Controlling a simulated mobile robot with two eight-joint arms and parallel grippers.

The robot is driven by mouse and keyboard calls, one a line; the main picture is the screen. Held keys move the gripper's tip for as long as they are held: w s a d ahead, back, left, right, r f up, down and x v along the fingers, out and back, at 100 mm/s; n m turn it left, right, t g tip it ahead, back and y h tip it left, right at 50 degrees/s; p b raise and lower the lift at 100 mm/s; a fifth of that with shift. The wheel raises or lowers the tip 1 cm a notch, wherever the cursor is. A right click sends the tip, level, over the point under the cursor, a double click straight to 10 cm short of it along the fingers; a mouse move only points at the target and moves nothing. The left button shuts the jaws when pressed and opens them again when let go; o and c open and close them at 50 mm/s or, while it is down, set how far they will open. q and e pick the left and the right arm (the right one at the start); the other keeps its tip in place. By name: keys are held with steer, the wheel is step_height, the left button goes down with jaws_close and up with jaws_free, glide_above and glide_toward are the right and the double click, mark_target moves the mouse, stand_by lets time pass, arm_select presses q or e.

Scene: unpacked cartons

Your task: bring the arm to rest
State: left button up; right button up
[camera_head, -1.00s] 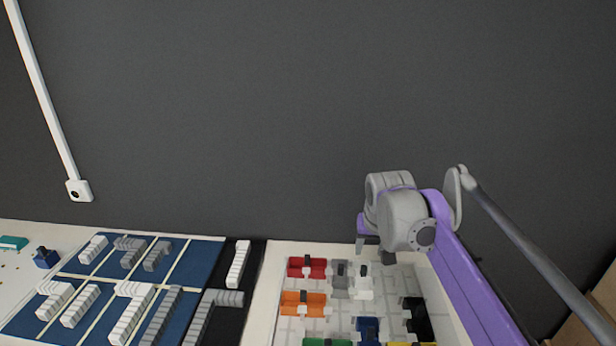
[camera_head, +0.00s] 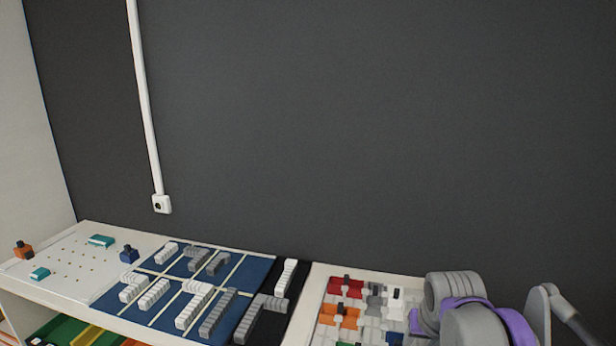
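My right arm, grey and purple, shows at the lower right of the head view. Its gripper is hidden behind the arm links or below the lower edge of the picture. My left arm and gripper are not in view. The arm covers the right part of a light tray (camera_head: 325,326) that holds a red piece (camera_head: 345,287), an orange piece (camera_head: 338,316) and white and grey pieces.
A blue mat (camera_head: 258,268) with grey and white ribbed blocks lies left of the tray, beside a black strip (camera_head: 297,283). A white pegboard (camera_head: 66,262) with teal, orange and blue pieces is farther left. A dark wall with a white conduit (camera_head: 148,110) stands behind.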

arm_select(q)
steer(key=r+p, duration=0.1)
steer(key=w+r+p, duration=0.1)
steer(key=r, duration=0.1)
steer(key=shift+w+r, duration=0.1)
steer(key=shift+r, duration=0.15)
arm_select(e)
steer(key=s+a+f+n, duration=0.1)
steer(key=s+a+f, duration=0.1)
steer(key=s+f, duration=0.4)
steer(key=s+a+f+n+y, duration=0.1)
steer(key=s+f, duration=0.6)
steer(key=s, duration=0.7)
steer(key=shift+s+a+t, duration=0.3)
steer(key=shift+s+a, duration=0.05)
steer(key=shift+a, duration=0.55)
